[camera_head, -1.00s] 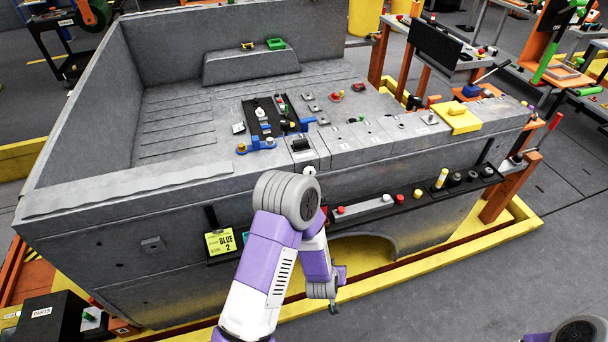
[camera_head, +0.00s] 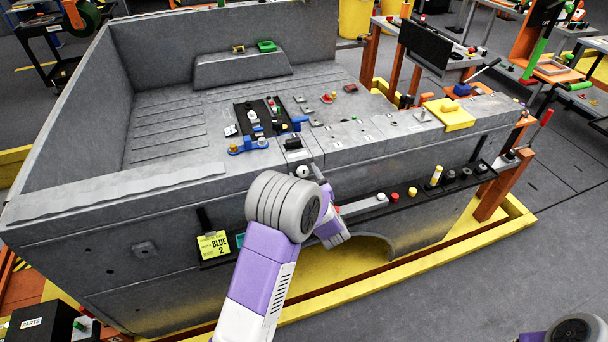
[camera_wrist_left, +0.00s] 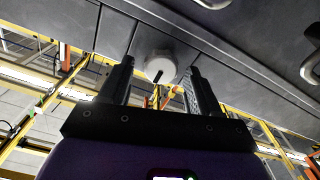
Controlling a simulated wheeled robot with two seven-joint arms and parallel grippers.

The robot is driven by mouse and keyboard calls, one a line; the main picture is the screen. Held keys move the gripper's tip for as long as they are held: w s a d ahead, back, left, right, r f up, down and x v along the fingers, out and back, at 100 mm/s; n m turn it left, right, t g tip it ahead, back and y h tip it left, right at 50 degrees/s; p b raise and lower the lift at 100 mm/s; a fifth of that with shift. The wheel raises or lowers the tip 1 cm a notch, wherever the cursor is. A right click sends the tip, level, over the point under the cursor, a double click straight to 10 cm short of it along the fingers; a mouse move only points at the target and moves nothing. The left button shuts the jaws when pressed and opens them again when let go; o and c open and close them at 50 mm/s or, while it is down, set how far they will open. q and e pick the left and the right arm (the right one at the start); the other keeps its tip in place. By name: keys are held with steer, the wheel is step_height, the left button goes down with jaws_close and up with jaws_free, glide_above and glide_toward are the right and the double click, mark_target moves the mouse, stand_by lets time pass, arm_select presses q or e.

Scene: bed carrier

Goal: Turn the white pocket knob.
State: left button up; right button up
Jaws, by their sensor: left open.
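The white pocket knob (camera_head: 302,171) is on the upper front side of the grey bed, just below its top edge. In the left wrist view the round white knob (camera_wrist_left: 160,66) has a dark slot-like mark and shows between the tips of my open fingers. My left gripper (camera_head: 318,171) points up just to the right of the knob in the head view, partly hidden behind my own wrist. Its two dark fingers (camera_wrist_left: 162,78) stand apart on either side of the knob in the wrist view. I cannot tell whether they touch it. My right gripper is out of view.
A black shelf with a grey bar (camera_head: 364,205), a red button (camera_head: 395,196) and several knobs runs along the bed's side to the right. A yellow "BLUE 2" card (camera_head: 213,244) is at the left. A yellow frame (camera_head: 430,258) surrounds the bed's base.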

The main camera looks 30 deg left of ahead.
arm_select(q)
steer(key=shift+w+a, duration=0.3)
steer(key=shift+a, duration=0.05)
steer(key=c, duration=1)
steer(key=shift+c, duration=0.2)
